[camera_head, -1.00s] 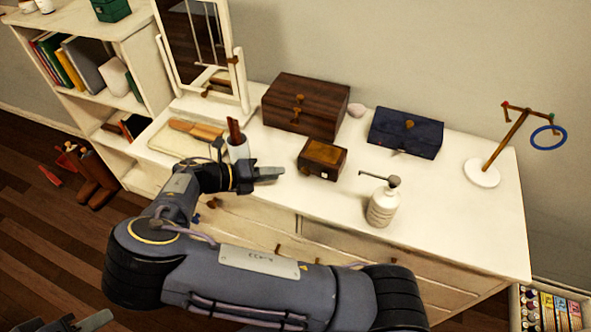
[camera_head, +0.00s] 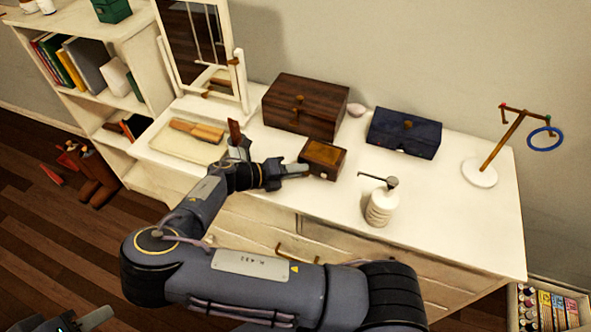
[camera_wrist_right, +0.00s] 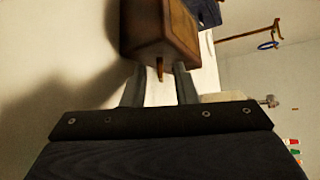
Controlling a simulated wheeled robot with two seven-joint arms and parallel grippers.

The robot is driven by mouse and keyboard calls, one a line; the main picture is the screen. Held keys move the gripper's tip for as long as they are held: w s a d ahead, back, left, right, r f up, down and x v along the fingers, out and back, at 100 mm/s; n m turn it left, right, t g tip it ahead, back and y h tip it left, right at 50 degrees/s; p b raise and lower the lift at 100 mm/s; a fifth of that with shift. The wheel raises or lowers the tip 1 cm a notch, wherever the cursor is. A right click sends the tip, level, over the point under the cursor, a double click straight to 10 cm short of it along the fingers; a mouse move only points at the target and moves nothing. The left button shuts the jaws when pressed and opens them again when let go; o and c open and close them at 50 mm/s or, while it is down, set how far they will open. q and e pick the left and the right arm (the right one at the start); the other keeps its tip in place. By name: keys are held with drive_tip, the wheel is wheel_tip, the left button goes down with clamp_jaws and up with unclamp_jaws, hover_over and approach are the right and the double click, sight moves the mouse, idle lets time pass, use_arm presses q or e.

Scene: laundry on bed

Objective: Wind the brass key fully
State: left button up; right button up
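A small brown wooden box (camera_head: 325,157) stands on the white dresser top. It also fills the upper middle of the right wrist view (camera_wrist_right: 160,30). The brass key (camera_wrist_right: 160,70) sticks out of the box's near side in the wrist view; I cannot make it out in the head view. My right gripper (camera_head: 300,168) is at the left side of the box. In the wrist view its fingers (camera_wrist_right: 160,86) are apart, one on each side of the key, with gaps visible. My left gripper (camera_head: 92,318) shows only partly at the bottom left edge, far from the box.
A larger dark wooden box (camera_head: 308,105) and a blue box (camera_head: 405,132) stand behind. A white pump bottle (camera_head: 380,205) is to the right, and a stand with a blue ring (camera_head: 480,172) is farther right. A mirror (camera_head: 205,55) stands at left.

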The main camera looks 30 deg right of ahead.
clamp_jaws()
drive_tip(key=shift+s+r+m+t+y+p, duration=0.15)
drive_tip(key=shift+r+m+t+y+p, duration=0.3)
drive_tip(key=shift+p, duration=0.65)
drive_tip(key=shift+s+y+p, duration=0.1)
drive_tip(key=shift+y+p, duration=0.35)
drive_tip(key=shift+p, duration=0.2)
drive_tip(key=shift+s+d+m+t+y+p, duration=0.15)
drive_tip(key=shift+m+t+y+p, duration=0.25)
drive_tip(key=shift+m+t+y, duration=0.25)
drive_tip(key=shift+s+d+m+t+y, duration=0.1)
drive_tip(key=shift+d+m+t+y, duration=0.05)
drive_tip(key=shift+m+t+y, duration=0.35)
drive_tip(key=shift+o, duration=0.5)
unclamp_jaws()
drive_tip(key=shift+r, duration=0.1)
